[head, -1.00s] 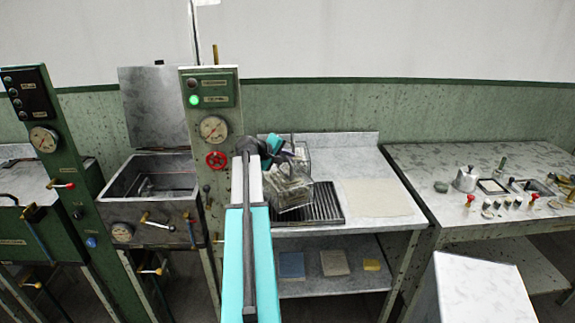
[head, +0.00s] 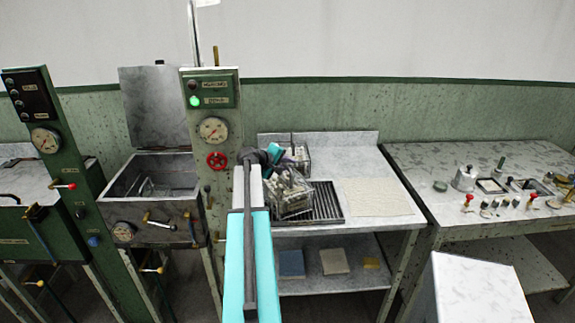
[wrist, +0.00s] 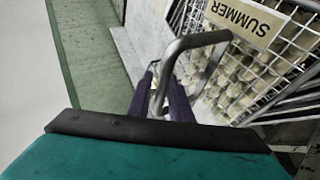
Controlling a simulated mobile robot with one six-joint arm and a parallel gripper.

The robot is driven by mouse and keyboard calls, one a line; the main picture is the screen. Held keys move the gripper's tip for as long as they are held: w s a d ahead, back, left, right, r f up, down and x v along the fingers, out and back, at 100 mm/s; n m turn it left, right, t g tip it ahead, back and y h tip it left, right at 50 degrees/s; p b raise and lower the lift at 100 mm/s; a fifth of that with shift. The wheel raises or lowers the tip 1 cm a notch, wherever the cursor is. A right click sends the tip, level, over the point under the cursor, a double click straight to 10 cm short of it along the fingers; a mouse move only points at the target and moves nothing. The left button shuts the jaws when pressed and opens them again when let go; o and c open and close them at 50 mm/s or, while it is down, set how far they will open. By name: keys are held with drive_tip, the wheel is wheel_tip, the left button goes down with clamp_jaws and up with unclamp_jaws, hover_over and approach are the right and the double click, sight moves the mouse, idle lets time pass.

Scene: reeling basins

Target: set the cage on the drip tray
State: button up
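The wire cage (head: 290,200), filled with pale cocoons, is at the left part of the dark ribbed drip tray (head: 328,203) in the head view. It looks slightly tilted, and I cannot tell whether its bottom touches the tray. In the wrist view the cage (wrist: 235,75) carries a label reading SUMMER and has a bent metal handle (wrist: 200,40). My gripper (wrist: 162,100) has its dark purple fingers on either side of the handle and appears shut on it. In the head view my arm hides the tray's left end and part of the cage.
A second wire cage (head: 300,158) stands just behind on the metal table (head: 345,150). A pale mat (head: 377,197) lies right of the tray. An open basin (head: 150,185) and a green gauge column (head: 212,150) stand left. Small tools sit on the right-hand table (head: 450,155).

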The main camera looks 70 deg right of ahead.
drive_tip(key=shift+o, duration=0.7)
drive_tip(key=b+v, duration=0.3)
drive_tip(key=v, duration=0.9)
idle(0.4)
